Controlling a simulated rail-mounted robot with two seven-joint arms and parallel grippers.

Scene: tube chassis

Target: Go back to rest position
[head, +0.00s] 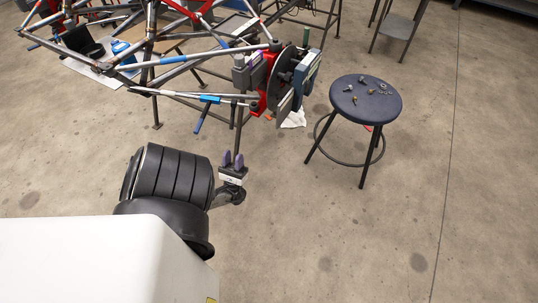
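My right gripper is not in view.
The chassis carries a dark brake disc (285,78) with red and grey parts at its right end. A dark round stool (365,101) with several small metal parts stands to the right. A grey stand (397,27) is behind. The floor at lower right is clear.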

